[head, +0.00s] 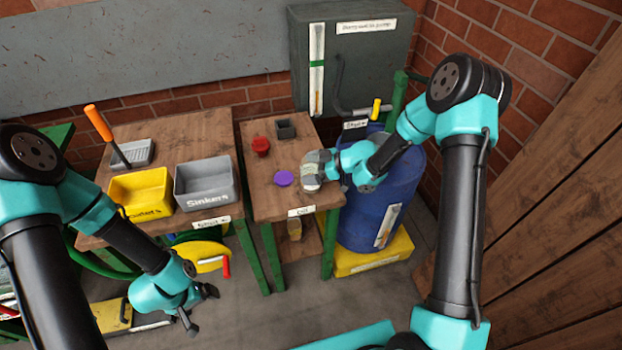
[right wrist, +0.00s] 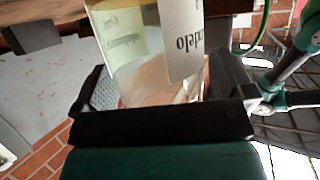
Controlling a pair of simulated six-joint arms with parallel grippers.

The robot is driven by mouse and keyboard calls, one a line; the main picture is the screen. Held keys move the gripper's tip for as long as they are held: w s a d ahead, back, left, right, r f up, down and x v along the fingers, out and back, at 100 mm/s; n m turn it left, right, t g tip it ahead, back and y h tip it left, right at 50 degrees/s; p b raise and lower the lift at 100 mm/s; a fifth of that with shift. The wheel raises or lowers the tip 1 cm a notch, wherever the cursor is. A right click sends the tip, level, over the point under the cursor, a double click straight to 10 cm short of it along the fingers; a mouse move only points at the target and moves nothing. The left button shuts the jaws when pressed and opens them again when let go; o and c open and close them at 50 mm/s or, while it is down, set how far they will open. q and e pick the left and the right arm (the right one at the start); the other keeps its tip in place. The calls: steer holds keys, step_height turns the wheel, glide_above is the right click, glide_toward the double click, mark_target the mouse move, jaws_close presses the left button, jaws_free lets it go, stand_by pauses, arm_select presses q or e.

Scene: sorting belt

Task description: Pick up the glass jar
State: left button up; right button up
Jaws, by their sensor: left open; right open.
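The glass jar (head: 309,186) stands near the front right of the small wooden table (head: 264,201). My right gripper (head: 318,170) is at the jar, partly covering it. In the right wrist view the jar (right wrist: 118,45) is clear glass with a pale label bearing dark letters, and it sits between the two open fingers of my right gripper (right wrist: 158,88). I cannot tell whether the fingers touch it. My left gripper (head: 200,309) is open and empty, low above the floor at the left.
A purple disc (head: 283,178), a red container (head: 261,146) and a dark box (head: 286,129) are on the same table. A blue barrel (head: 381,205) stands close at its right. A yellow bin (head: 141,193) and a grey bin (head: 207,186) are on the left table.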

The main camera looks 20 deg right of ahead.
stand_by(0.4)
steer(key=c, duration=1.4)
steer(key=shift+r, duration=0.1)
steer(key=shift+r, duration=0.55)
steer(key=s+a+r, duration=0.1)
steer(key=s, duration=0.4)
steer(key=s+a+r, duration=0.1)
steer(key=s+a, duration=0.1)
steer(key=s, duration=0.3)
steer(key=s+a+r, duration=0.1)
steer(key=s, duration=0.4)
steer(key=shift+s+a+r, duration=0.2)
steer(key=shift+a+r, duration=0.05)
steer(key=shift+r, duration=0.1)
